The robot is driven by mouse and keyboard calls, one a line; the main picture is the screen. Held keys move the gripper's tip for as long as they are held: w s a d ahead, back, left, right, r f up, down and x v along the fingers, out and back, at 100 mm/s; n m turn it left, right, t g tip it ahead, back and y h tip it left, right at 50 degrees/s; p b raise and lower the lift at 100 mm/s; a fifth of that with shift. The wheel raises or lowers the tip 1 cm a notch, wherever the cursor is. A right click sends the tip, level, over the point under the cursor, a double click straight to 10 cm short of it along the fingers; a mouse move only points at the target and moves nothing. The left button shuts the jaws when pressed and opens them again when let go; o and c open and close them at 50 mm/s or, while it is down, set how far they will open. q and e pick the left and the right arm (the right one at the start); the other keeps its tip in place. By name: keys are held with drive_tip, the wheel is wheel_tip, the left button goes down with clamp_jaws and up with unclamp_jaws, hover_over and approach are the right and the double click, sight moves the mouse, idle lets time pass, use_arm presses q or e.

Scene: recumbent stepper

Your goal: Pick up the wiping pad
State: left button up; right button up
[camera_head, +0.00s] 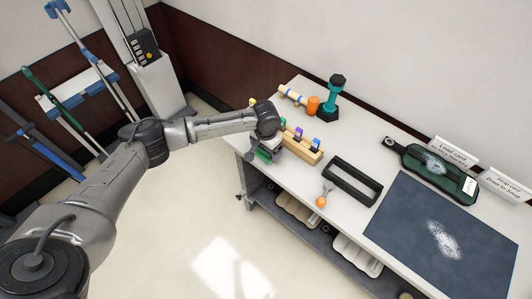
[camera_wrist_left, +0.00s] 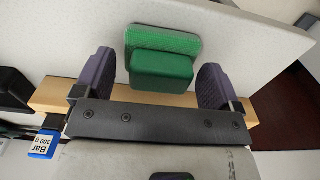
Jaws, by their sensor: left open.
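The wiping pad (camera_wrist_left: 165,42) is a green flat pad with a darker green block-like grip on it. It lies on the white table top near the edge, and part of it shows under my wrist in the head view (camera_head: 263,156). My left gripper (camera_wrist_left: 158,62) is open, with its two dark fingers on either side of the pad's grip in the left wrist view. The fingers show a gap to the grip on both sides, and nothing is held. In the head view my left gripper (camera_head: 266,148) is largely hidden by its own wrist. My right gripper is not in view.
A wooden rack (camera_head: 308,155) with coloured tabs stands right beside the gripper. An empty black frame (camera_head: 352,181), an orange-ended tool (camera_head: 321,201), a dark mat (camera_head: 410,235) with white powder and a teal dumbbell-like stand (camera_head: 331,100) share the table.

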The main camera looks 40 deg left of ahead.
use_arm(q)
drive_tip(key=shift+c, duration=0.3)
drive_tip(key=c, duration=1)
drive_tip(key=shift+o, duration=0.2)
drive_tip(key=shift+r, duration=0.2)
drive_tip(key=shift+r, duration=0.6)
wheel_tip(320, 180, up, 3)
drive_tip(key=shift+f+p, duration=0.2)
drive_tip(key=shift+p, duration=0.45)
drive_tip(key=s+d+r+p, duration=0.2)
drive_tip(key=d+r, duration=0.5)
drive_tip(key=d, duration=0.4)
drive_tip(key=shift+s+d, duration=0.15)
drive_tip(key=shift+s, duration=0.1)
